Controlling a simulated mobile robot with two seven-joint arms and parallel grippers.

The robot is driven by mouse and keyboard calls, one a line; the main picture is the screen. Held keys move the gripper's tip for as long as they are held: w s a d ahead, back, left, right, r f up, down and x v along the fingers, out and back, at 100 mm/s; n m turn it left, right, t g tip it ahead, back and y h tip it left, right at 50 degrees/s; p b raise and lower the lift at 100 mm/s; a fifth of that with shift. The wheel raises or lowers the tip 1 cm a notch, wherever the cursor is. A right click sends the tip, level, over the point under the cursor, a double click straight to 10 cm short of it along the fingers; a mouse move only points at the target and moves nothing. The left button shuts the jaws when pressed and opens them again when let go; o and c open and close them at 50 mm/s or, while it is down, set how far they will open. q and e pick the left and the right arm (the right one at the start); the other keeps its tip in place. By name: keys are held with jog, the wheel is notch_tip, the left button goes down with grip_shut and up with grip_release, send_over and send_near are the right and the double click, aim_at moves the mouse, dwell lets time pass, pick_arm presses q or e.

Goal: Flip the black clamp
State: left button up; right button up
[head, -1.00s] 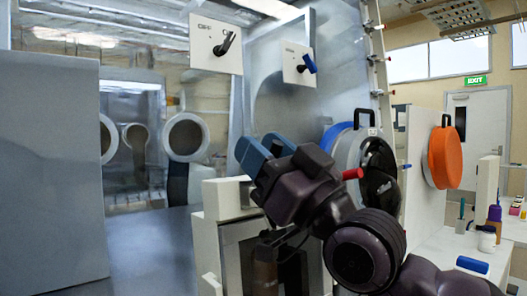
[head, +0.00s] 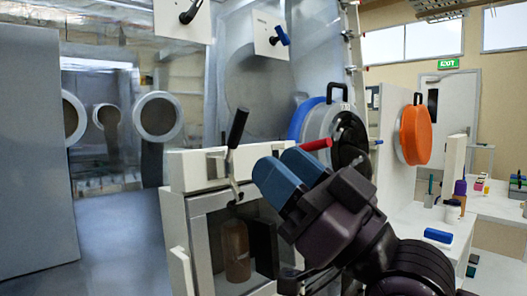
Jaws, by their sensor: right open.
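The black clamp (head: 236,140) is a lever with a black handle and a metal base. It stands nearly upright, leaning slightly right, at the front top edge of a white box with a glass door (head: 213,225). My right gripper (head: 283,172), with blue fingers, is open and empty. In the picture it is just right of the clamp and lower than its handle tip, apart from it, in front of the box's upper right part. It covers part of the door. My left gripper is not in view.
A red-handled lever (head: 316,145) shows just behind my right gripper. Round port covers, one with a blue rim (head: 301,118) and one orange (head: 415,135), are at the right. Switch plates (head: 268,33) hang above. A brown bottle (head: 236,250) stands behind the glass.

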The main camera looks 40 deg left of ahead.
jog(key=shift+d+f, duration=0.3)
jog(key=shift+d, duration=0.1)
jog(key=shift+r, duration=0.1)
